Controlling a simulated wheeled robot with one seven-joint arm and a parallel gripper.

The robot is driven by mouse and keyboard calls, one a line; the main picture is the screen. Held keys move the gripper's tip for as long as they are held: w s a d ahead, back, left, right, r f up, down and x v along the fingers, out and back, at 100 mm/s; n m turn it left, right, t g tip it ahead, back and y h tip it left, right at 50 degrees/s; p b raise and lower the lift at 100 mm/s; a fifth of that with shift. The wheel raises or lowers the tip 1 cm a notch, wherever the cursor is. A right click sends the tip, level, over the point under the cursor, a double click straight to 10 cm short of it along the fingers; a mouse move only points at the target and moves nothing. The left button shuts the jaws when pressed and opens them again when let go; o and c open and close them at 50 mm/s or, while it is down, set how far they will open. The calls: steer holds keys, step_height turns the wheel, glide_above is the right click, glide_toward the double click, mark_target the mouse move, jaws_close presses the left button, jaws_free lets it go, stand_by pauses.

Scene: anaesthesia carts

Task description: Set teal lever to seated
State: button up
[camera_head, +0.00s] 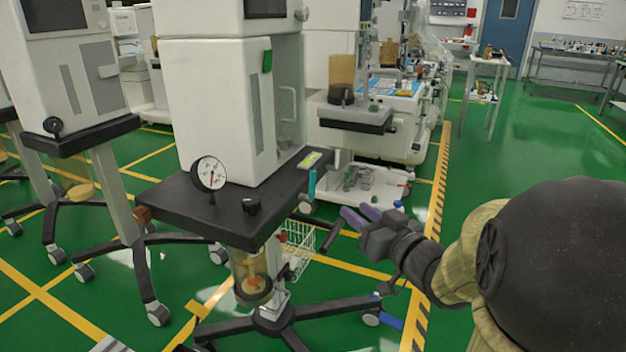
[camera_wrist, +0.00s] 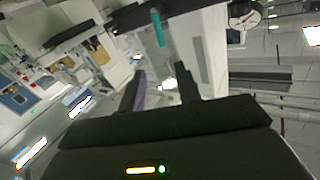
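The teal lever (camera_head: 312,184) is a short upright bar at the right edge of the near cart's black shelf (camera_head: 168,203). In the wrist view the teal lever (camera_wrist: 157,28) shows near the top, beyond my fingers and roughly in line with the gap between them. My gripper (camera_head: 356,213) is to the right of the lever and a little lower in the head view, apart from it. In the wrist view my gripper (camera_wrist: 161,85) has its two fingers spread with nothing between them. Whether the lever is seated cannot be told.
A round gauge (camera_head: 209,174) and a black knob (camera_head: 251,205) are on the near cart's shelf. A wire basket (camera_head: 298,245) hangs below it. Another cart (camera_head: 352,115) stands behind. The green floor to the right is largely open.

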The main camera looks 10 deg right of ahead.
mark_target(314, 180)
steer(key=shift+w+r+p, duration=0.15)
steer(key=shift+w+p, duration=0.05)
steer(key=shift+p, duration=0.35)
steer(key=p, duration=0.2)
steer(key=w+p, duration=0.1)
steer(key=p, duration=0.2)
steer(key=shift+w+a+r, duration=0.1)
steer(key=shift+w+a, duration=0.1)
steer(key=shift+a, duration=0.05)
steer(key=w+p, duration=0.1)
steer(key=p, duration=0.5)
steer(key=shift+a, duration=0.25)
steer(key=x, duration=0.4)
steer(key=p+x, duration=0.1)
steer(key=x, duration=0.4)
steer(key=p+x, duration=0.1)
steer(key=x, duration=0.4)
steer(key=shift+w+a+f, duration=0.1)
steer(key=shift+w+f, duration=0.1)
steer(key=shift+f, duration=0.15)
jaws_close()
